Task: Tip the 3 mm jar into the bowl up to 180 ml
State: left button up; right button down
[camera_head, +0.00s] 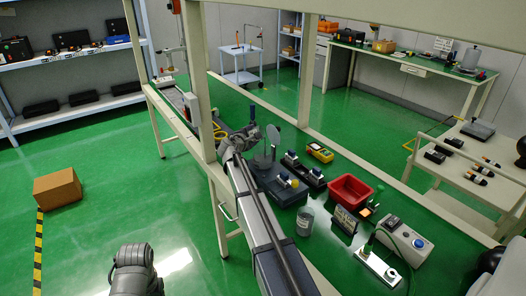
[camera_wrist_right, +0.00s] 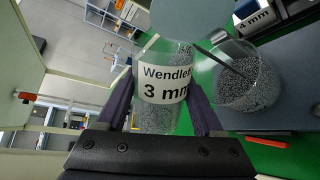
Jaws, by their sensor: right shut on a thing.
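My right gripper (camera_wrist_right: 160,100) is shut on a clear jar (camera_wrist_right: 158,118) labelled "Wendler 3 mm", with grey granules inside. Its fingers press on both sides of the jar. In the head view the right gripper (camera_head: 243,140) is over the bench, and the jar is hard to make out there. A clear glass bowl (camera_wrist_right: 262,92) stands close beside the jar to the right in the wrist view. It holds grey granules and a dark rod leans in it. The fill level against any mark and the jar's tilt cannot be read.
A round grey disc (camera_head: 273,134) stands near the bowl. On the bench are a red bin (camera_head: 350,189), a yellow meter (camera_head: 320,151), a canister (camera_head: 305,221) and a grey control box (camera_head: 404,239).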

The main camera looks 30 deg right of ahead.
jog(key=shift+f+m, duration=0.2)
jog(key=shift+m, duration=0.2)
dwell(1.4)
jog(key=shift+r+m+y+p, duration=0.4)
jog(key=shift+m+y, duration=0.1)
jog(key=shift+m, duration=0.1)
dwell(2.4)
